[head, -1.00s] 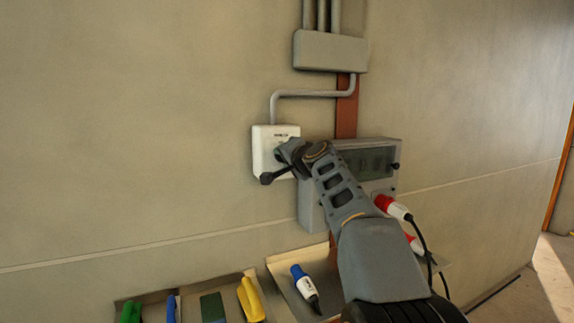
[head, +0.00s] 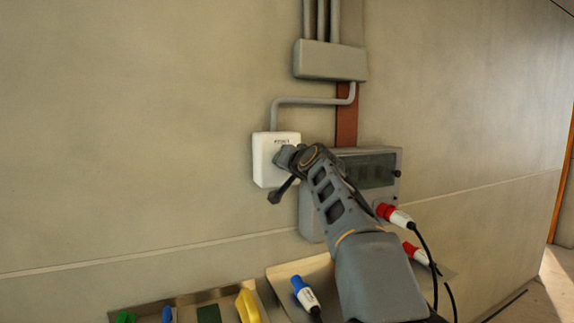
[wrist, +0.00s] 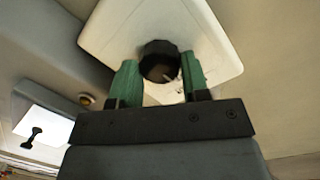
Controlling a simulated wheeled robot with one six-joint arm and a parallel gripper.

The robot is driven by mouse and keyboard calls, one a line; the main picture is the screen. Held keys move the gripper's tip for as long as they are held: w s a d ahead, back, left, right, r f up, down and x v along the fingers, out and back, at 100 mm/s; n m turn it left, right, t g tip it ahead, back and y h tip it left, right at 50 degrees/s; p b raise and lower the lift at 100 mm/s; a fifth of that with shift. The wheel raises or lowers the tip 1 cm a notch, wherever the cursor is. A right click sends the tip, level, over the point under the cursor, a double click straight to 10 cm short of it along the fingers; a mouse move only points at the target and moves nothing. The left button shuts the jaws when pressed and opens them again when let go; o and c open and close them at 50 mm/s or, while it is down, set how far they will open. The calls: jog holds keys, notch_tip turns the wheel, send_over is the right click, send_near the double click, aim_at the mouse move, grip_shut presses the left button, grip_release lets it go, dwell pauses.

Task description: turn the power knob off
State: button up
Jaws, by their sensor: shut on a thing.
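The power knob (wrist: 158,60) is a round black knob on a white square switch box. The box (head: 263,160) is fixed to the wall left of centre in the head view, and its face (wrist: 112,30) fills the top of the wrist view. My gripper (wrist: 160,78) has its two green fingers on either side of the knob, shut on it. A small pale mark shows on the knob's face. In the head view my wrist covers the knob, and the label above it is too small to read surely.
A grey panel box (head: 310,215) with a dark window is right of the switch box, partly behind my arm. A metal shelf (head: 287,270) below holds a blue-and-white plug (head: 306,292), a yellow-handled thing (head: 247,305) and other items.

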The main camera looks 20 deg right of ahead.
jog(key=o, duration=0.9)
jog(key=s+b, duration=0.1)
jog(key=s, duration=0.3)
jog(key=s+r+b, duration=0.1)
jog(key=s, duration=0.4)
jog(key=s+b, duration=0.1)
jog(key=s, duration=0.3)
jog(key=shift+s+r, duration=0.35)
